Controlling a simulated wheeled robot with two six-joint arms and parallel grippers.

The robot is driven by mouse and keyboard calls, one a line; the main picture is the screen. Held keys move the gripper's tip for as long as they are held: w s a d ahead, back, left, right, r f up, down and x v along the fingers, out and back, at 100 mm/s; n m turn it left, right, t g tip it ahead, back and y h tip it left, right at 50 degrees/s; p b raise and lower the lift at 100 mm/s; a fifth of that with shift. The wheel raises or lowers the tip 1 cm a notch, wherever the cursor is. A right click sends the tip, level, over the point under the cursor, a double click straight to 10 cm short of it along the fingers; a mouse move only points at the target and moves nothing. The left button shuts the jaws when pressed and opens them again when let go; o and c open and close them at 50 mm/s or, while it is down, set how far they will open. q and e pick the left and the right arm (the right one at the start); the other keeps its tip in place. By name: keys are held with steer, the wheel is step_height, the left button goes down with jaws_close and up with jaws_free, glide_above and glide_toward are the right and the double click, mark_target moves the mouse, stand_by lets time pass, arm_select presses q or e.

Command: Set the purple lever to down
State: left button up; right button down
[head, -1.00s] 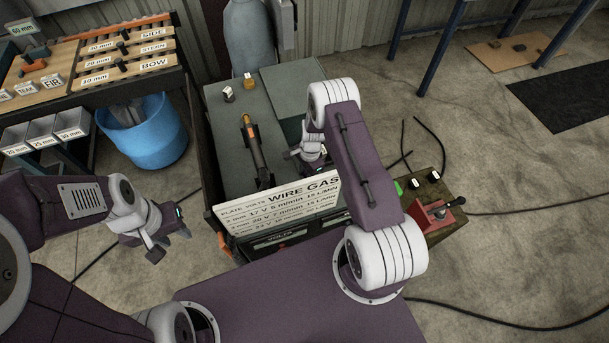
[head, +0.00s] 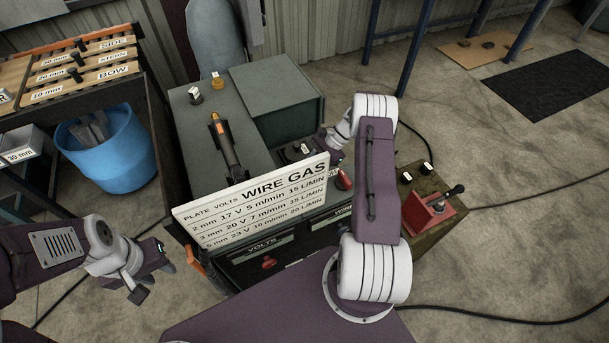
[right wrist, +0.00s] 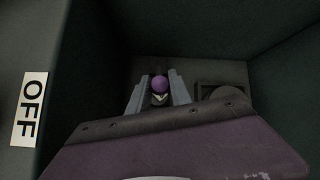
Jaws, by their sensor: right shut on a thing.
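The purple lever shows its round purple knob (right wrist: 159,85) in the right wrist view, inside a dark, walled recess. My right gripper (right wrist: 158,96) has a grey finger on each side of the knob and is shut on it. The shaft is mostly hidden, so I cannot tell the lever's position. In the head view, the lever is not clearly visible; my right wrist reaches down behind the sign. My left gripper (head: 152,281) is open and empty, over the floor at the lower left.
A white "OFF" label (right wrist: 30,108) is beside the recess. A wire and gas sign (head: 255,205) stands in front of the machine. A red lever unit (head: 432,212) sits on a box at right. A blue bucket (head: 118,165) stands at left.

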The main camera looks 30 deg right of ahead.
steer(key=shift+d, duration=0.1)
steer(key=shift+f, duration=0.1)
stand_by(0.3)
steer(key=c, duration=1.5)
jaws_free()
steer(key=shift+o, duration=0.2)
steer(key=shift+d, duration=0.1)
steer(key=b+v, duration=0.1)
steer(key=v, duration=0.8)
steer(key=shift+d+f, duration=0.1)
